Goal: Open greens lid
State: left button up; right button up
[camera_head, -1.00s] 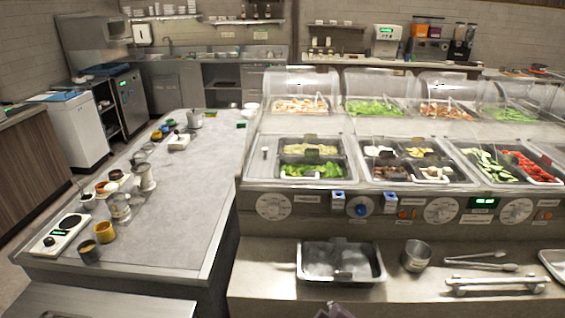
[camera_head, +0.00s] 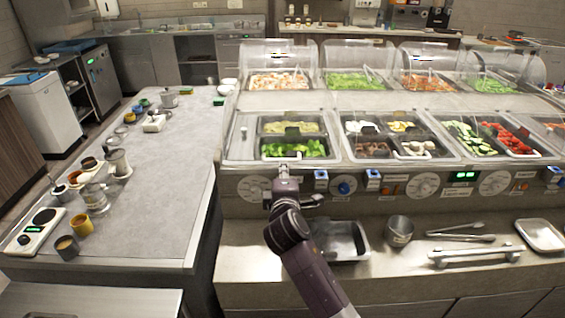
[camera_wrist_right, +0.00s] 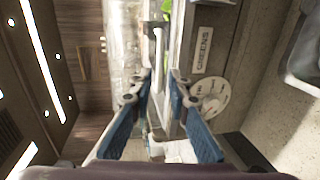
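The greens well (camera_head: 293,149) holds bright green leaves at the front left of the serving counter. A clear, flat cover appears to lie over this section, but its edges are hard to make out. In the right wrist view, the GREENS label (camera_wrist_right: 205,50) is on the counter front, and a pale handle bar (camera_wrist_right: 158,48) lies just beyond my fingertips. My right gripper (camera_head: 284,168) is at the counter's front edge below the greens. In the wrist view, its blue-padded fingers (camera_wrist_right: 160,84) are apart with nothing clamped between them. My left gripper is not in view.
A metal tray (camera_head: 343,241), a steel pot (camera_head: 399,230) and tongs (camera_head: 460,236) lie on the lower shelf. Knobs and blue-topped fittings (camera_head: 320,180) line the counter front. The left worktop (camera_head: 165,195) has a wide clear middle.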

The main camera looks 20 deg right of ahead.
jog(key=p+x, duration=0.1)
jog(key=x, duration=0.6)
jog(key=shift+w+d, duration=0.1)
jog(key=shift+d, duration=0.05)
jog(key=shift+c, duration=0.3)
grip_shut()
